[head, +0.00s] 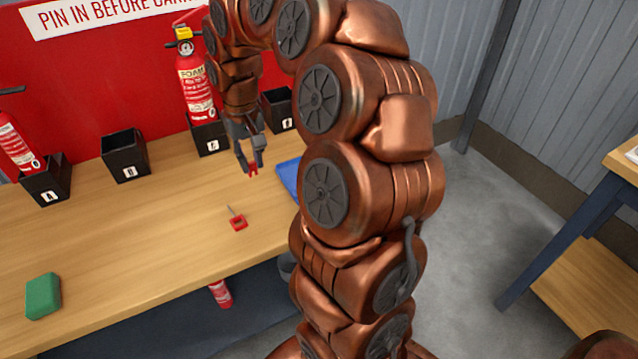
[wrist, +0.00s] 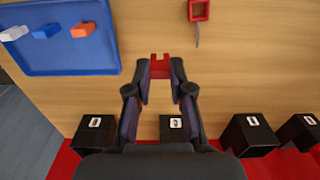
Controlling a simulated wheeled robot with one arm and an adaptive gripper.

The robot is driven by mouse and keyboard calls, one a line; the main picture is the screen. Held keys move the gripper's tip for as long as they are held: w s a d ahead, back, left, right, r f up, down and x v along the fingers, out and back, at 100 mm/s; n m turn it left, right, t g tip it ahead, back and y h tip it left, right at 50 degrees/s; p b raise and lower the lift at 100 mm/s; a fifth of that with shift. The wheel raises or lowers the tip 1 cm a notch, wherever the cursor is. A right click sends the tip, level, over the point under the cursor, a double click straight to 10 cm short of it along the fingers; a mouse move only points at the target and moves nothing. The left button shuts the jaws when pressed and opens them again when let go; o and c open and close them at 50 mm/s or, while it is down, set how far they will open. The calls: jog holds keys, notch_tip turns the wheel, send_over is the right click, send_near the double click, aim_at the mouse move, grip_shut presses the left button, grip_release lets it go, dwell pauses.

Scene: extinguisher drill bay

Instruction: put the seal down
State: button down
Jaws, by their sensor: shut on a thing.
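My gripper (head: 252,163) is shut on a small red notched seal (head: 253,170), held between the fingertips and pointing down over the wooden table. In the wrist view the seal (wrist: 160,66) shows at the tips of my gripper (wrist: 160,80), with bare wood beyond it. I cannot tell exactly how high it is above the wood. A blue tray (wrist: 62,68) lies to the left in the wrist view, holding a white piece (wrist: 14,33), a blue piece (wrist: 46,31) and an orange piece (wrist: 82,30). In the head view my arm hides most of the tray (head: 288,178).
A red square-headed pin (head: 238,222) lies on the table (head: 150,240). A green block (head: 43,296) lies at the front left. Several black labelled boxes stand along the back, one holding a foam extinguisher (head: 195,90), another a second extinguisher (head: 17,145). The table's middle is mostly clear.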

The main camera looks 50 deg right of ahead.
jog(key=d+f, duration=0.1)
jog(key=d, duration=0.4)
jog(key=s+d+f, duration=0.1)
jog(key=d, duration=0.5)
jog(key=s+d+f+b, duration=0.1)
jog(key=d, duration=0.5)
jog(key=shift+d+f, duration=0.1)
jog(key=shift+f, duration=0.15)
jog(key=shift+d+f, duration=0.1)
jog(key=shift+d, duration=0.1)
jog(key=shift+f, duration=1.7)
jog(key=shift+f, duration=0.2)
jog(key=c, duration=1)
grip_release()
jog(key=shift+c, duration=0.2)
jog(key=shift+r, duration=0.2)
